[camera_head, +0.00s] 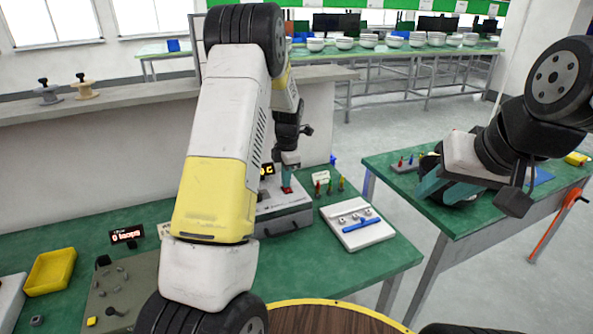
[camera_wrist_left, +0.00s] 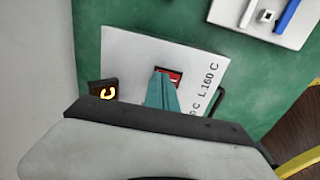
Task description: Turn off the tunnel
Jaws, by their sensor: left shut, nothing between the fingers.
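The tunnel is a pale box (camera_wrist_left: 132,52) with a dark switch opening and a red rocker switch (camera_wrist_left: 173,77) in its top, printed "L 160 C". In the head view its grey body (camera_head: 283,217) stands on the green table, partly hidden by my left arm. A small orange-lit display (camera_wrist_left: 104,90) is at its side. My left gripper (camera_wrist_left: 160,82) is shut and empty, its teal tips at the switch opening and covering part of it; I cannot tell if they touch. It also shows in the head view (camera_head: 287,188). My right gripper (camera_head: 432,187) hangs above the right table, its jaw gap unclear.
A white tray with a blue bar (camera_head: 352,234) lies right of the box. Several coloured pegs (camera_head: 330,187) stand behind it. A yellow bin (camera_head: 51,272) and a "0 loops" display (camera_head: 126,235) are at the left. A floor gap separates the green tables.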

